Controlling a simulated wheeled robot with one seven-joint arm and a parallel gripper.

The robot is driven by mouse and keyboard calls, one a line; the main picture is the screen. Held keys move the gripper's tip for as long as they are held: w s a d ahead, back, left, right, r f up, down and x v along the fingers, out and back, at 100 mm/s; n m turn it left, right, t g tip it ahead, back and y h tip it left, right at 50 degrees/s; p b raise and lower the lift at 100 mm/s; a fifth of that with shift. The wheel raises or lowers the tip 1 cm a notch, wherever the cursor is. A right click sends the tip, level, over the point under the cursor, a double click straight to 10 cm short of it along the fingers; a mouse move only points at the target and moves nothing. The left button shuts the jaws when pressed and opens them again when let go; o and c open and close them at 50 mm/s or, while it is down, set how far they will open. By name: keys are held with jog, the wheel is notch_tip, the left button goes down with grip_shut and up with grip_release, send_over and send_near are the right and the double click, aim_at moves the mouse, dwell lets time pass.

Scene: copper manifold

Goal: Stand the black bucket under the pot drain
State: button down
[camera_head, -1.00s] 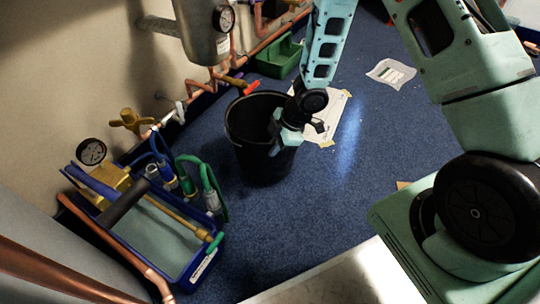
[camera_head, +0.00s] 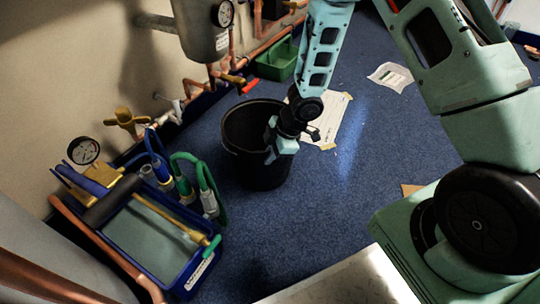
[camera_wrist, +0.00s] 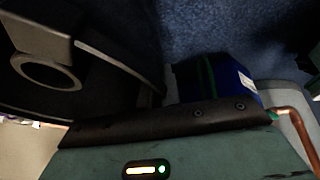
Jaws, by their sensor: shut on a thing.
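The black bucket (camera_head: 243,165) is upright, or nearly so, in the middle of the head view. My gripper (camera_head: 279,146) is shut on its right rim. Whether the base touches the blue floor I cannot tell. The dark bucket wall (camera_wrist: 115,85) fills much of the left of the wrist view. The grey metal pot (camera_head: 202,32) with a round gauge is at the wall, above and left of the bucket. Copper pipe and a brass valve (camera_head: 232,78) show below the pot. The bucket stands in front of these pipes, apart from them. The drain outlet is not clear.
A blue toolbox (camera_head: 182,287) with hoses, a gauge and tools sits left of the bucket. A green tray (camera_head: 277,62) lies behind. A red handle (camera_head: 250,87) is near the rim. Papers (camera_head: 391,76) lie on the floor.

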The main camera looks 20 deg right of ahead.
jog(key=shift+f, duration=0.15)
jog(key=c, duration=1.6)
grip_release()
jog(key=p+v, duration=0.9)
jog(key=v, duration=0.3)
jog(key=s+a+r+m+t+h, duration=0.1)
jog(key=s+a+r+m+h, duration=0.15)
jog(key=r, duration=0.45)
jog(key=s+a+r+m+h, duration=0.1)
jog(key=a+r+m, duration=0.1)
jog(key=a+r, duration=0.35)
jog(key=s+a+r+m+g, duration=0.1)
jog(key=s+r, duration=0.4)
jog(key=s, duration=0.5)
jog(key=s+a+r+m+g, duration=0.1)
jog(key=s+a+r+m, duration=0.2)
jog(key=s, duration=0.7)
notch_tip(320, 180, up, 3)
jog(key=shift+f+g, duration=0.15)
jog(key=shift+g, duration=0.25)
jog(key=shift+a, duration=0.1)
